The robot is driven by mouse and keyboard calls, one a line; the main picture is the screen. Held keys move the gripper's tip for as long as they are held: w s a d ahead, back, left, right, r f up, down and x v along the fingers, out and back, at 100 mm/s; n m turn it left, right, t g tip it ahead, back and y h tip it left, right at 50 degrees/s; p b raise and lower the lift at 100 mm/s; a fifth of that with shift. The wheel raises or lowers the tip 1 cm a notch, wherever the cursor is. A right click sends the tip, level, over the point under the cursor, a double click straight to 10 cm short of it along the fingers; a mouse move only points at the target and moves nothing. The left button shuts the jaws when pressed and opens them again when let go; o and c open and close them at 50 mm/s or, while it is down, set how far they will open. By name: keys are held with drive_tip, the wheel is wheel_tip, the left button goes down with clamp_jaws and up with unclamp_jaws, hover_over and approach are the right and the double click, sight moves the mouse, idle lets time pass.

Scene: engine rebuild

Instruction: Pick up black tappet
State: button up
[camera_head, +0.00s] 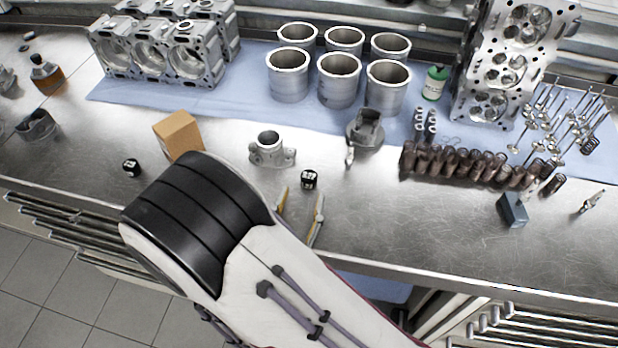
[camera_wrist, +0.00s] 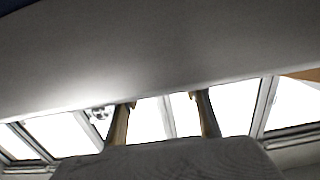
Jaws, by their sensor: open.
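Two small black pieces with pale marks, both possibly tappets, lie on the metal bench. One black piece (camera_head: 309,179) is in the middle of the head view, and the other black piece (camera_head: 131,167) is further left. I cannot tell for sure which is the black tappet. My gripper (camera_head: 303,195) is open and empty, with its two fingers apart. In the head view its tips appear just below the middle black piece; contact cannot be told. In the wrist view my gripper (camera_wrist: 164,98) shows two separated fingers, and no tappet is clearly visible between them.
A metal flanged housing (camera_head: 268,150) and a cardboard box (camera_head: 178,134) stand close by. Behind are several cylinder liners (camera_head: 339,80) on blue cloth. A row of springs (camera_head: 470,167) and a dark blue block (camera_head: 512,209) lie to the right.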

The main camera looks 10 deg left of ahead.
sight(307, 183)
drive_tip(key=shift+w, duration=0.1)
drive_tip(key=shift+w+f, duration=0.15)
drive_tip(key=shift+w, duration=2.35)
drive_tip(key=c, duration=1.2)
